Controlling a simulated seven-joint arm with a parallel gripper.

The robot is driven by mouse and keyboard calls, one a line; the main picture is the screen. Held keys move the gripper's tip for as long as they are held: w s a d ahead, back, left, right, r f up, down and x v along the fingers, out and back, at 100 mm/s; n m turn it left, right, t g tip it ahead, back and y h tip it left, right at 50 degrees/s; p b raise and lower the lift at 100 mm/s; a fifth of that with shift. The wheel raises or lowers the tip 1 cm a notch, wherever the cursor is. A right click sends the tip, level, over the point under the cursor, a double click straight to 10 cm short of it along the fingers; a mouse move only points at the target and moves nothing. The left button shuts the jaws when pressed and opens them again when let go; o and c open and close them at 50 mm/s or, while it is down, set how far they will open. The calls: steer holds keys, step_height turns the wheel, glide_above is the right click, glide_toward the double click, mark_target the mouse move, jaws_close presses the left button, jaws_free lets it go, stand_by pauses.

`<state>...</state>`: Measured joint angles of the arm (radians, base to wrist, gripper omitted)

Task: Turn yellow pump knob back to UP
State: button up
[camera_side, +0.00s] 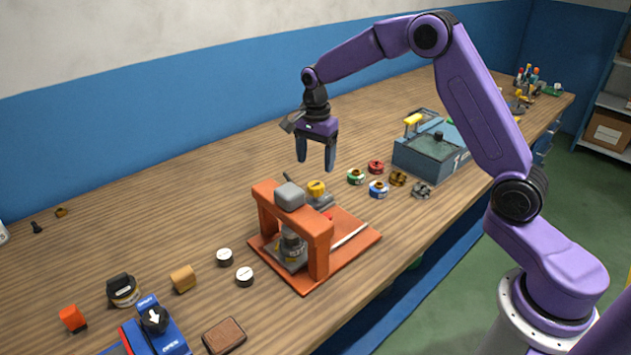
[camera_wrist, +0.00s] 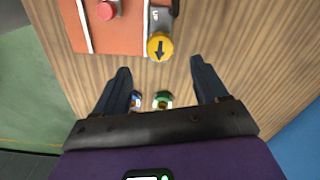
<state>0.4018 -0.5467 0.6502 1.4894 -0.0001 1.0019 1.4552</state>
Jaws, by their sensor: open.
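The yellow pump knob (camera_side: 316,188) sits on a small grey pump at the back edge of the orange press base (camera_side: 350,250). In the wrist view the yellow knob (camera_wrist: 160,46) shows a dark arrow pointing toward the bottom of the picture, away from a small "UP"-like mark on the grey body (camera_wrist: 159,18). My gripper (camera_side: 316,168) hangs above the bench, just behind the knob, fingers pointing down, open and empty. In the wrist view the fingertips of my gripper (camera_wrist: 162,66) stand wide apart, and the knob lies between and beyond them, untouched.
The orange press frame (camera_side: 318,245) stands in front of the knob. Several coloured rings, including a green one (camera_side: 355,177) and a blue one (camera_side: 378,189), lie to its right. A red button (camera_wrist: 107,10) is on the base. Bare wood lies left of the press.

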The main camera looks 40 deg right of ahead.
mark_target(316, 185)
step_height(316, 185, down, 8)
steer(key=shift+r, duration=0.25)
steer(key=c, duration=1.1)
